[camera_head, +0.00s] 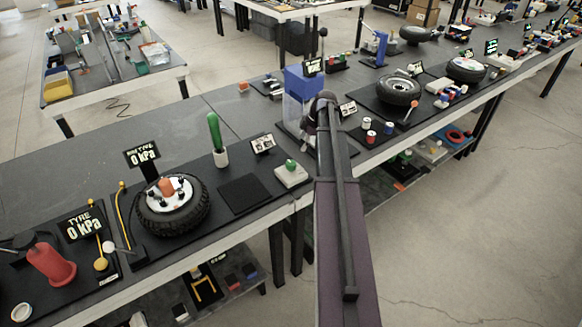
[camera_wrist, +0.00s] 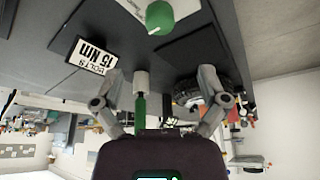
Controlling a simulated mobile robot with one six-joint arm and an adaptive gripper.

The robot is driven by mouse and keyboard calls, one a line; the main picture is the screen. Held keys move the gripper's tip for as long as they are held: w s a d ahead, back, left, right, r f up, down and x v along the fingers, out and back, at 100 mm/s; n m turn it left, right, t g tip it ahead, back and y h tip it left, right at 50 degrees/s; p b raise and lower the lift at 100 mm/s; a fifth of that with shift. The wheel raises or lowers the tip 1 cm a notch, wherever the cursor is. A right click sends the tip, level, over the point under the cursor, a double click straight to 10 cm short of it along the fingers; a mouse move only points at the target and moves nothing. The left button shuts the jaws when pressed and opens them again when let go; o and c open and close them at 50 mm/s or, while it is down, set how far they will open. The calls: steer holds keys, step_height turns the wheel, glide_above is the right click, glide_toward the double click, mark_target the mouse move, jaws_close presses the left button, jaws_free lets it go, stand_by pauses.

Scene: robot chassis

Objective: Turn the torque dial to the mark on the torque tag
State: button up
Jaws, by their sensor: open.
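The torque dial is a green knob (camera_wrist: 160,17) with a white pointer line, on a white base (camera_wrist: 126,5) at the top edge of the wrist view. In the head view the green knob (camera_head: 291,164) sits on its white block (camera_head: 291,175). The torque tag (camera_wrist: 92,58) reads "BOLTS 15 Nm", upside down in the wrist view; it also stands behind the dial in the head view (camera_head: 263,144). Scale marks around the dial cannot be read. My gripper (camera_wrist: 160,78) is open and empty, its fingers spread apart, with the dial beyond the fingertips. The gripper's fingers cannot be made out in the head view.
A green-handled tool (camera_head: 214,130) stands upright in a white holder (camera_head: 221,158) near the dial. A wheel (camera_head: 172,205) with an orange piece lies to its left. A flat dark pad (camera_head: 244,194) is clear. A blue-topped clear box (camera_head: 303,82) stands to the right.

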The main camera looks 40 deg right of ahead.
mark_target(292, 163)
steer(key=shift+b+x, duration=5)
steer(key=shift+x, duration=0.7)
steer(key=shift+a, duration=0.1)
steer(key=c, duration=1.1)
